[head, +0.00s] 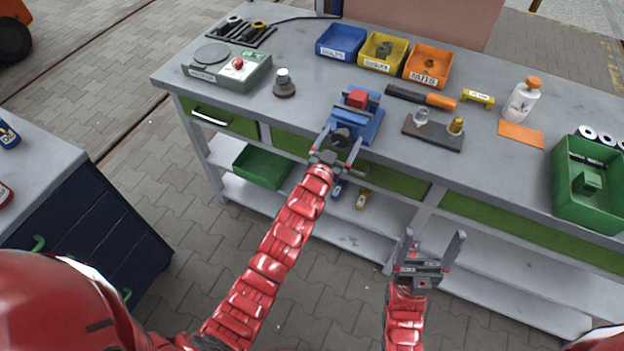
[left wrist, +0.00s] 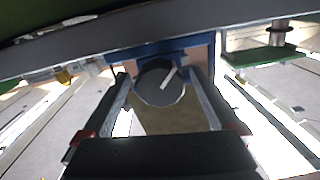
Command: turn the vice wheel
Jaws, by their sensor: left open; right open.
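A blue vice (head: 358,120) with a red block (head: 357,98) in its jaws stands at the front edge of the grey workbench. Its dark round wheel (head: 341,137) faces me at the bench edge. My left gripper (head: 337,147) is open, with its fingers on either side of the wheel. In the left wrist view the wheel (left wrist: 160,84) with a pale bar across it sits between the open fingers. I cannot tell whether the fingers touch it. My right gripper (head: 431,252) is open and empty, in front of the bench's lower shelf.
The workbench (head: 310,92) holds a grey-green device with a red button (head: 228,70), blue (head: 340,41), yellow (head: 383,53) and orange (head: 428,65) bins, and a green crate (head: 588,185). A dark blue cabinet (head: 85,240) stands at left. The paved floor between is clear.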

